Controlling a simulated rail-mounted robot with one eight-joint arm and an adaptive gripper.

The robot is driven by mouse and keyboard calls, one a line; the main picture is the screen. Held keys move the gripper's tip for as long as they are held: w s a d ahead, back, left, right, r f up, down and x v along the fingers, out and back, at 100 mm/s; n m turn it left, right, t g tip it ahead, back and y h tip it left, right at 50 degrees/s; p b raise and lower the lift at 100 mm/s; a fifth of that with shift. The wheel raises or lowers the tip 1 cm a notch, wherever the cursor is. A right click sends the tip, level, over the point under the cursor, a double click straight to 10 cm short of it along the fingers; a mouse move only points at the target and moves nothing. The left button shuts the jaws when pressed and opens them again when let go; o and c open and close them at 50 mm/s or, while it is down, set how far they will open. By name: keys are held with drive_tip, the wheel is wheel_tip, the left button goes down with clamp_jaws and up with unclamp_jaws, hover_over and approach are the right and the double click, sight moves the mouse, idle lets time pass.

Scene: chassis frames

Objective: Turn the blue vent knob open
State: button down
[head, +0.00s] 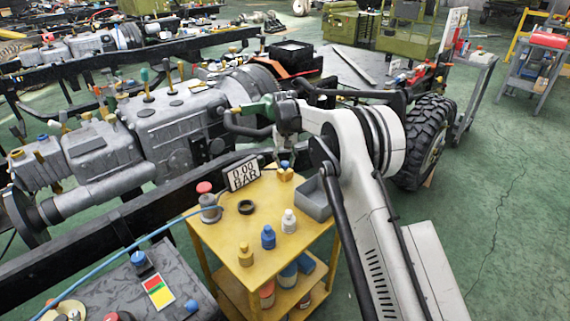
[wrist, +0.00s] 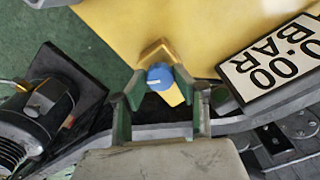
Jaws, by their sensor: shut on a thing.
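The blue vent knob (wrist: 158,75) sits on a yellow brass body between my fingertips in the wrist view, with a pale mark on its face. In the head view the small blue knob (head: 285,164) shows near the back edge of the yellow cart top, right of the 0.00 BAR display. My gripper (wrist: 159,80) is shut on the knob, with a green finger on each side. In the head view the fingers of my gripper are hard to make out above the knob. The display (wrist: 275,62) shows at the right of the wrist view.
The yellow cart (head: 225,235) also bears a red-topped fitting (head: 208,207), a black ring (head: 246,207), several small bottles and a grey bin (head: 313,199). A black chassis rail (head: 130,226) and a grey gearbox (head: 172,130) lie behind it. A blue hose (head: 120,240) reaches the red-topped fitting.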

sight(285, 163)
drive_tip(key=n, duration=0.5)
drive_tip(key=shift+n+b, duration=0.35)
drive_tip(key=shift+n, duration=0.05)
idle(0.4)
drive_tip(key=c, duration=1.4)
unclamp_jaws()
drive_tip(key=shift+r, duration=0.1)
wheel_tip(285, 163, up, 12)
drive_tip(key=shift+f, duration=0.1)
